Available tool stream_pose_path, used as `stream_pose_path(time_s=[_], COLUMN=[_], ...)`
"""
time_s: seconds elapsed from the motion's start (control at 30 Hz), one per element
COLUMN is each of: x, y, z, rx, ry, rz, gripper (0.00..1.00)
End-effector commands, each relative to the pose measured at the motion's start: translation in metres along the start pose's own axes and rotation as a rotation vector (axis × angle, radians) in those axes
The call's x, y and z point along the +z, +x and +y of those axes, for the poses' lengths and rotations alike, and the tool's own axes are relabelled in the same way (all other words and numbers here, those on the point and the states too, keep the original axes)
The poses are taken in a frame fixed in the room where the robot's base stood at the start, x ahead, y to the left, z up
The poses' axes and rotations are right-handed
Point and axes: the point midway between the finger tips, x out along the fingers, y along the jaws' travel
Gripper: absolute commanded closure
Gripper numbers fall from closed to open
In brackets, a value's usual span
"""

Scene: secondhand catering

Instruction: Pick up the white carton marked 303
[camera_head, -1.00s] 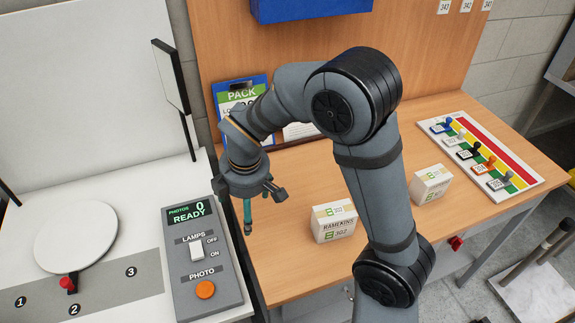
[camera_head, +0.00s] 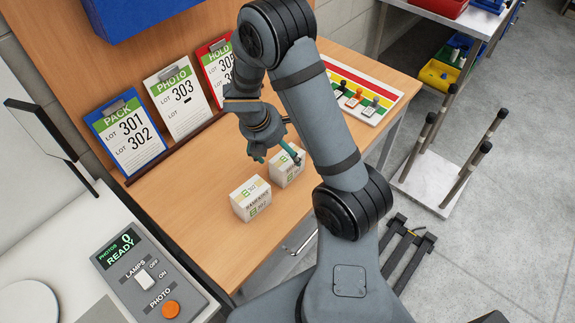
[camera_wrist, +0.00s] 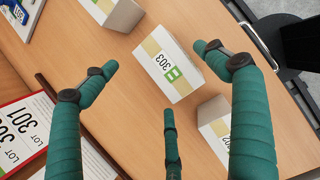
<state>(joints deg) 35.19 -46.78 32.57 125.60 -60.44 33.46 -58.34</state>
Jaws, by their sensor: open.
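The white carton marked 303 (camera_wrist: 160,68) stands on the wooden table near the middle of the wrist view, its number and green mark readable. In the head view it appears to be the carton (camera_head: 284,175) partly hidden by my gripper (camera_head: 279,156). My gripper (camera_wrist: 158,76) is open and empty, its teal fingers spread above and around the near side of the carton. I cannot tell whether any finger touches it.
A third white carton (camera_wrist: 115,10) stands on the other side of 303. Lot boards marked PACK (camera_head: 127,138), PHOTO (camera_head: 178,103) and HOLD (camera_head: 215,65) lean at the table's back. A striped peg board (camera_head: 362,92) lies farther right. The table front left of the cartons is clear.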

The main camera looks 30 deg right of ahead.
Motion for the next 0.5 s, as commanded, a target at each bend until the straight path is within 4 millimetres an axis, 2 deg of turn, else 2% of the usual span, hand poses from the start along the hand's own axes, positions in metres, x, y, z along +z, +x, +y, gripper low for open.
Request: stream_pose_path(time_s=[0.23,0.5], x=[-0.003,-0.004], y=[0.036,0.042], z=[-0.003,-0.002], rx=[-0.003,0.0], ry=[0.0,0.001], rz=[0.001,0.001], gripper=[0.14,0.14])
